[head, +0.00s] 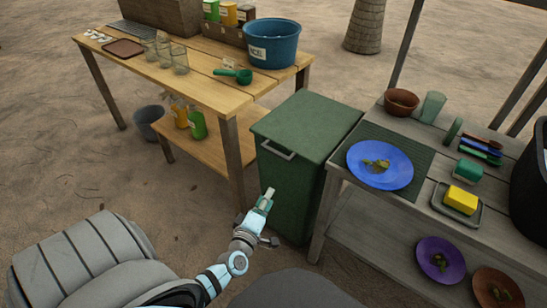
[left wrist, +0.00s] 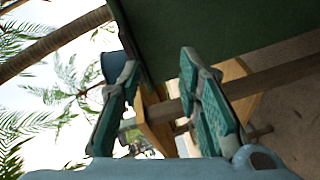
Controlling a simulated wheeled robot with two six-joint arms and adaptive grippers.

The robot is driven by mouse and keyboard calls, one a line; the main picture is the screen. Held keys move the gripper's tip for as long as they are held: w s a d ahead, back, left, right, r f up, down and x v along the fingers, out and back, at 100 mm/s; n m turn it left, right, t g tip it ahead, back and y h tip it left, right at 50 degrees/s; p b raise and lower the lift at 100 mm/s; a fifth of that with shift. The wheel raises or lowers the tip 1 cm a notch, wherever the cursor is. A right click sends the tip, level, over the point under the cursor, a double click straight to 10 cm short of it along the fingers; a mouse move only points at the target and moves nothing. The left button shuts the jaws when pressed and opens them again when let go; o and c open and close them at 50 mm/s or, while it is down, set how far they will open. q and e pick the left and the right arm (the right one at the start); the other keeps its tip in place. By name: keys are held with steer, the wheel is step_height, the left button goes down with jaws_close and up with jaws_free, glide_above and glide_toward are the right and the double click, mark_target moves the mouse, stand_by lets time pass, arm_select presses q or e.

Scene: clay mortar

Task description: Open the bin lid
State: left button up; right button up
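The green bin (head: 288,190) stands between the wooden table and the grey counter. Its flat lid (head: 308,126) is shut, and a light grey bar handle (head: 277,149) is on its front edge. My left gripper (head: 268,194) is in front of the bin, below the handle in the picture and apart from it. In the left wrist view its two teal-padded fingers (left wrist: 160,95) are spread with nothing held between them. The dark green bin (left wrist: 220,30) fills the top of that view. The handle is not clear there. My right gripper is not in view.
The wooden table (head: 200,85) at left holds glasses, a green scoop and a blue ice tub (head: 272,45). Sandy ground in front is open.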

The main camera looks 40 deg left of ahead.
mark_target(275, 154)
arm_select(q)
steer(key=w+a+r+n+b, duration=0.1)
steer(key=w+a, duration=0.1)
steer(key=w, duration=0.2)
steer(key=w+a+r+n+y+b, duration=0.1)
steer(key=w+a, duration=0.2)
steer(key=w, duration=0.2)
steer(key=w+a+r+n+y+b, duration=0.1)
steer(key=w+a+n+b, duration=0.1)
steer(key=w, duration=0.2)
steer(key=shift+w+a+r+t, duration=0.25)
steer(key=shift+w+r+t, duration=0.05)
steer(key=shift+w, duration=0.05)
steer(key=shift+w+a+r, duration=0.15)
steer(key=shift+w, duration=0.15)
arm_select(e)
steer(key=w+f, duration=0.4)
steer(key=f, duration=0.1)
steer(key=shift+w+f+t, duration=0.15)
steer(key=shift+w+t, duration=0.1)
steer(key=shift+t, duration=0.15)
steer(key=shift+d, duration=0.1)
arm_select(q)
jaws_close()
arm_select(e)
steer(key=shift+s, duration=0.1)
